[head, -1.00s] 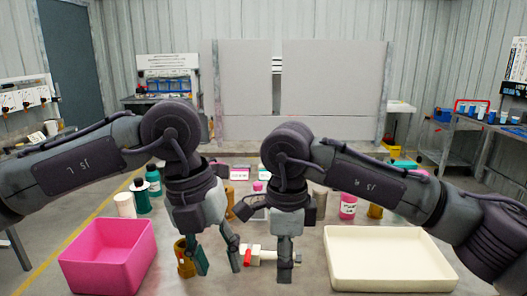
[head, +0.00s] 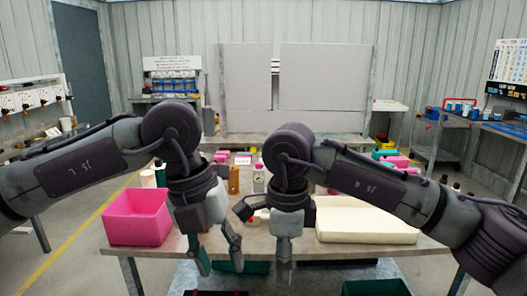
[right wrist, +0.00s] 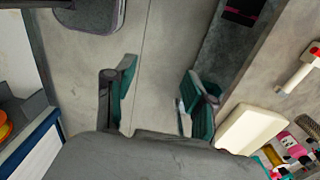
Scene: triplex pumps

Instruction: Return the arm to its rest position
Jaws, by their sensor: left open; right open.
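My left gripper (head: 218,256) hangs down at the centre-left of the head view, fingers apart and empty, in front of the table's front edge. My right gripper (head: 284,256) also points down, just right of centre, seen edge-on. In the right wrist view, the right gripper (right wrist: 158,95) has its two teal-padded fingers wide apart, with only bare grey floor between them. Both arms are bent, with their forearms coming in from the sides. Neither gripper holds anything.
The table (head: 170,252) carries a pink bin (head: 137,218), a cream tray (head: 365,230) and several bottles behind my grippers. A red-and-white part (right wrist: 298,72) lies on the tabletop. A teal bin (head: 375,288) sits low in front. Grey panels (head: 325,85) stand behind.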

